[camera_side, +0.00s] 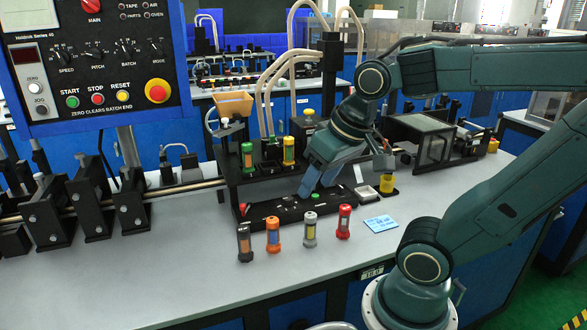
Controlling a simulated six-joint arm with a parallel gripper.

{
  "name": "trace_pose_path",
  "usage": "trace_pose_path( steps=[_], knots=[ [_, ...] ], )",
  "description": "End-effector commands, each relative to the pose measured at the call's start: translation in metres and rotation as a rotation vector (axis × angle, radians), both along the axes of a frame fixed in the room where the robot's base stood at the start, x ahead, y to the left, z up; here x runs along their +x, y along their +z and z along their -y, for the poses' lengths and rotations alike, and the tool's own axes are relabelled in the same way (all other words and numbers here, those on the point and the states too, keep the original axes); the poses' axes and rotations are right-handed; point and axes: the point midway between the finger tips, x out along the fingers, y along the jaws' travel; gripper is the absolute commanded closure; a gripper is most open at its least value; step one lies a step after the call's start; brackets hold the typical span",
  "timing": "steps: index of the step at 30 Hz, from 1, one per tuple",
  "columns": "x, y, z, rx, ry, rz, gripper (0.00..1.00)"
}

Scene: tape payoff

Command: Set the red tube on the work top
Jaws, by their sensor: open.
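The red tube (343,222) stands upright on the grey work top (190,280), at the right end of a row of tubes. Nothing is touching it that I can see. My gripper (316,188) is open and points down over the black fixture, behind and a little left of the red tube. It looks apart from the tube, and I see nothing held in it. The inside of the jaws is partly hidden by the wrist.
A grey tube (310,230), an orange tube (273,234) and a dark tube (244,243) stand left of the red one. A blue card (380,223) lies to its right. The black fixture (268,210) is behind. The front work top is clear.

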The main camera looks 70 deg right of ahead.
Motion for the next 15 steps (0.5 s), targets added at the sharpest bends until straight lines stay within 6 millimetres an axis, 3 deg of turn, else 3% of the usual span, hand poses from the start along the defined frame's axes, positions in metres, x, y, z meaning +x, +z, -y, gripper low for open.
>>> trace_pose_path(
  steps=[6, 15],
  knots=[
    [-0.016, 0.008, -0.024, -0.072, 0.257, 0.059, 0.50],
    [-0.020, 0.008, -0.028, -0.091, 0.314, 0.070, 0.50]
  ],
)
